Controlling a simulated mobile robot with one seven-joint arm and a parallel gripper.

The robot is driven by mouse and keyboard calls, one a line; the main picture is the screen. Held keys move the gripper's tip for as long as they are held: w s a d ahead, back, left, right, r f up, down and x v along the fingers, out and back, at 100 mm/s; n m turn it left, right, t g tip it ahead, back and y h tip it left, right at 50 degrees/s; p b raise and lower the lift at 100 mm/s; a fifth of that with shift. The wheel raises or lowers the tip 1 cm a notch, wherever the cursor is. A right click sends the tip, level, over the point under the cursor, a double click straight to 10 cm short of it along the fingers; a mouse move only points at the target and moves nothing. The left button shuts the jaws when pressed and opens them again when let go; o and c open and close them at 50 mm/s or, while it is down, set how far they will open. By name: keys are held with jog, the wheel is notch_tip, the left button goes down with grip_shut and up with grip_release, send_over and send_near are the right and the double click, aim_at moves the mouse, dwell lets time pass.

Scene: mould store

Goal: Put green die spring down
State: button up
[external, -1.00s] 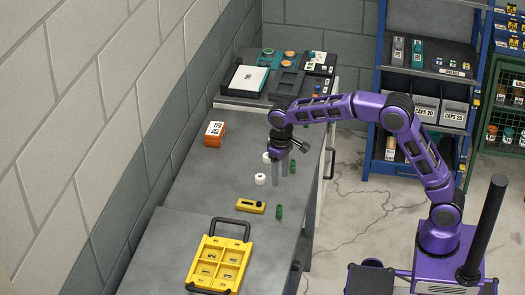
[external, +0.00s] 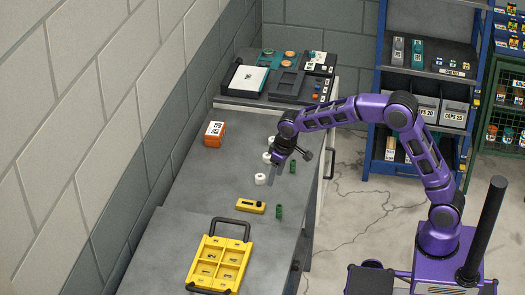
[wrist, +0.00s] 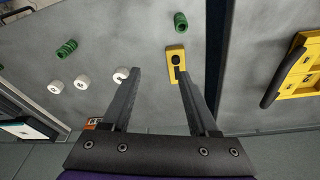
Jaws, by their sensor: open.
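Two green die springs are on the grey bench. One spring (external: 292,167) is just right of my gripper (external: 271,178) in the external view; the other spring (external: 279,211) is nearer the front, beside a yellow tool. In the wrist view one spring (wrist: 67,50) lies at the upper left and the other (wrist: 180,22) at the top centre. My gripper (wrist: 160,76) is open, with nothing between its fingers. It is tilted above the bench, apart from both springs.
White rollers (external: 260,179) stand close to my gripper. The yellow tool (external: 250,207) lies in front. A yellow divided tray (external: 246,261) is at the front, an orange box (external: 214,133) at the left. Dark trays (external: 286,84) fill the back. Bare bench lies left of the rollers.

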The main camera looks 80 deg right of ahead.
aim_at(279, 208)
jog(key=f+t, duration=0.1)
jog(key=f, duration=0.1)
jog(key=d+f+n+t, duration=0.1)
jog(key=f, duration=0.1)
jog(key=w+d+f+n+t+b, duration=0.1)
jog(key=shift+d+f+t+h, duration=0.25)
jog(key=shift+f+t+h, duration=0.15)
jog(key=shift+s+a+f+n+t+b, duration=0.1)
jog(key=shift+a+f+n+t+b, duration=0.1)
jog(key=shift+f+n+t, duration=0.3)
jog(key=shift+s+a+f+n+t+b, duration=0.1)
jog(key=shift+a+f+n+t+b, duration=0.15)
jog(key=shift+t, duration=0.35)
jog(key=s+a+t, duration=0.1)
jog(key=a+n+t+y, duration=0.1)
jog(key=s+a+n+t+y+b, duration=0.1)
jog(key=shift+s+a+t, duration=0.3)
jog(key=shift+t+y, duration=0.6)
jog(key=shift+y, duration=0.2)
jog(key=s, duration=0.2)
jog(key=s+f, duration=0.1)
jog(key=s, duration=0.3)
jog(key=shift+s+a+f, duration=0.2)
jog(key=shift+s+f, duration=0.05)
jog(key=shift+w+a+f+b, duration=0.15)
jog(key=shift+w+f+b, duration=0.1)
jog(key=shift+w+b, duration=0.15)
jog(key=x, duration=0.6)
jog(key=shift+w, duration=0.15)
jog(key=shift+c, duration=0.2)
